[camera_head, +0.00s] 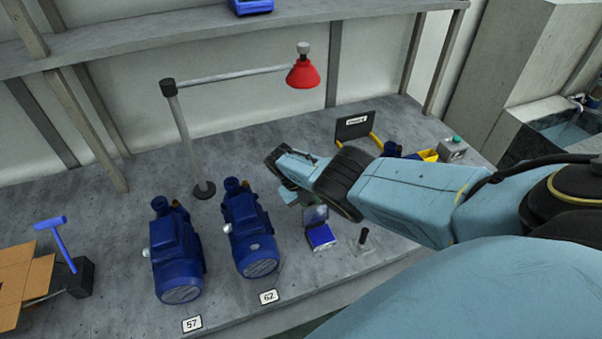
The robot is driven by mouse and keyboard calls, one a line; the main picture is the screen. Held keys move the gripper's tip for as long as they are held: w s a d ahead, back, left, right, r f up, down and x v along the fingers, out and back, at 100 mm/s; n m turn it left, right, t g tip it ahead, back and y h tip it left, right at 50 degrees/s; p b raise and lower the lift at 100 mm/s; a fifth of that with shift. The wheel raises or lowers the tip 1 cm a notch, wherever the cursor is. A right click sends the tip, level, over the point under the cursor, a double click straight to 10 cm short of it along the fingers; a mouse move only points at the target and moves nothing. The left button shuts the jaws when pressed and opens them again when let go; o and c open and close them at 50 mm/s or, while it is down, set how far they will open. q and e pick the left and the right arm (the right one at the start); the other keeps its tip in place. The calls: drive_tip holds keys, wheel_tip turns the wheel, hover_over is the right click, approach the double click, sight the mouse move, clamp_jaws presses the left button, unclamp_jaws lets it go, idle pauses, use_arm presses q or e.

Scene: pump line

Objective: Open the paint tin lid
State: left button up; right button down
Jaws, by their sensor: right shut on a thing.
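A small blue tin (321,238), which looks like the paint tin, sits on the grey bench right of the motor marked 62. Its lid (316,214) appears to stand raised at the tin's back edge. My right gripper (297,199) reaches in from the right, above and behind the tin. It is shut, apparently on the lid's edge; the exact contact is small and partly hidden by the gripper. My left gripper is not in view.
Two blue motors (177,255) (250,232) stand left of the tin. A lamp with a red shade (303,74) hangs above. A short black peg (363,237) stands right of the tin.

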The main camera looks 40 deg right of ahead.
drive_tip(key=shift+f, duration=0.15)
idle(0.4)
drive_tip(key=c, duration=1.3)
unclamp_jaws()
drive_tip(key=shift+w, duration=0.1)
drive_tip(key=p+v, duration=0.5)
drive_tip(key=v, duration=0.8)
drive_tip(key=shift+w, duration=0.2)
